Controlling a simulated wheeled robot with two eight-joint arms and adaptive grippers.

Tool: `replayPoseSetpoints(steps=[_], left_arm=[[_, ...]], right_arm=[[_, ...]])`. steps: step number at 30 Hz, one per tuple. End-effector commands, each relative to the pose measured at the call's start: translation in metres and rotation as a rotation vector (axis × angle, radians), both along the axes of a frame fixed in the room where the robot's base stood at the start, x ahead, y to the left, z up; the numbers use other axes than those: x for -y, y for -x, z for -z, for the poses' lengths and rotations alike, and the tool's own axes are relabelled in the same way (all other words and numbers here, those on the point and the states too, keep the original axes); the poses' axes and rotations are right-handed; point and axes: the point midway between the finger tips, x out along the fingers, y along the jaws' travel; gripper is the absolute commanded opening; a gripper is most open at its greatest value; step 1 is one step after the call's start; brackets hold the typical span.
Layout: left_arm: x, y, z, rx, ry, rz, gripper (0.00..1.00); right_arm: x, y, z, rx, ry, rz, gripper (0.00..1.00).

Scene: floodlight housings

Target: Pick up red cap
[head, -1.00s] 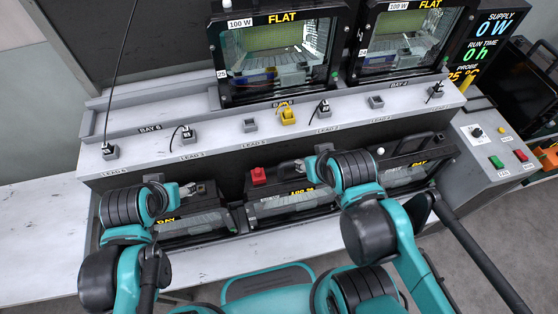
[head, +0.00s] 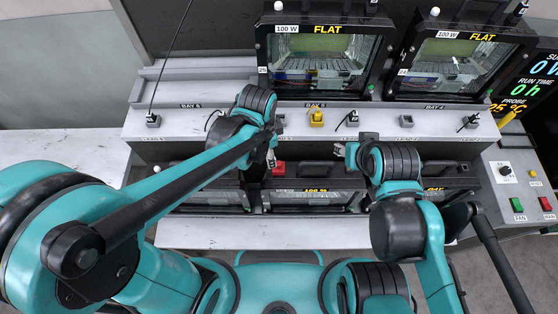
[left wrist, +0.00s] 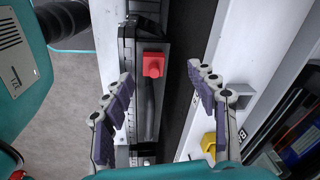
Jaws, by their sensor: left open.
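The red cap (head: 279,168) sits on top of a dark floodlight housing (head: 315,194) in the lower bay of the bench. It also shows in the left wrist view (left wrist: 153,64), ahead between the fingers.
A yellow plug (head: 316,118) and several lead sockets line the white ledge (head: 385,130) behind the cap. Two lit floodlights (head: 318,58) stand above it. A control box (head: 520,185) with green and red buttons is at the right. The bench's left end (head: 60,160) is clear.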

Motion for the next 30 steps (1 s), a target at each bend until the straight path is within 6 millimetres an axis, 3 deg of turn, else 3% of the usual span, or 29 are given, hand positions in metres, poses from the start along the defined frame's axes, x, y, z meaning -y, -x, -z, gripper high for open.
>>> replayPoseSetpoints(steps=[3,8,24,30], left_arm=[[0.023,0.001,0.008,-0.058,-0.035,0.173,0.59],[0.035,0.005,0.020,-0.099,-0.058,0.289,0.59],[0.032,-0.004,0.089,-0.104,-0.060,0.302,0.59],[0.032,-0.003,0.100,-0.103,-0.059,0.302,0.59]], right_arm=[[0.000,0.000,-0.016,0.000,0.000,0.000,0.40],[0.000,0.000,-0.021,0.000,0.000,0.000,0.40],[0.000,0.000,0.000,0.000,0.000,0.000,0.40],[0.000,0.000,0.001,0.000,0.000,0.000,0.40]])
